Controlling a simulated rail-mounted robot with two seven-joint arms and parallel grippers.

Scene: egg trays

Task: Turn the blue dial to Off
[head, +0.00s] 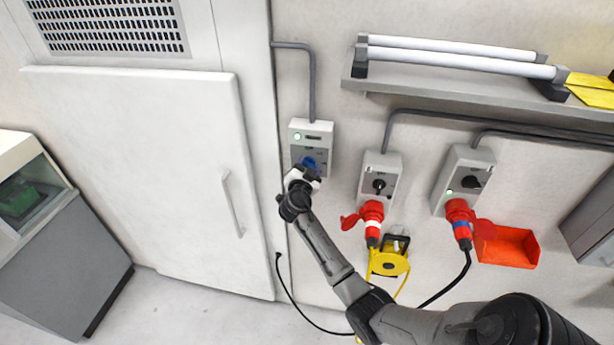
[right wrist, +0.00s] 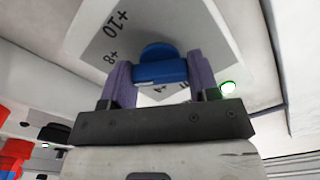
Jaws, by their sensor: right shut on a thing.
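The blue dial (head: 309,162) sits on the front of a grey control box (head: 313,130) on the wall beside the white door. My right gripper (head: 304,172) is at the dial and partly covers it. In the right wrist view the blue dial (right wrist: 160,70) is between the two purple fingers of my right gripper (right wrist: 160,78), which is shut on it. The dial's plate (right wrist: 105,45) shows the marks +10 and +8. A lit green lamp (right wrist: 228,87) is beside the plate. The Off mark cannot be made out. My left gripper is not in view.
Two switch boxes (head: 379,165) (head: 470,168) with black knobs and red plugs are on the wall to the right. A shelf (head: 450,89) with white tubes is above them. A yellow cable reel (head: 390,263) and red bin (head: 508,246) are lower down.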

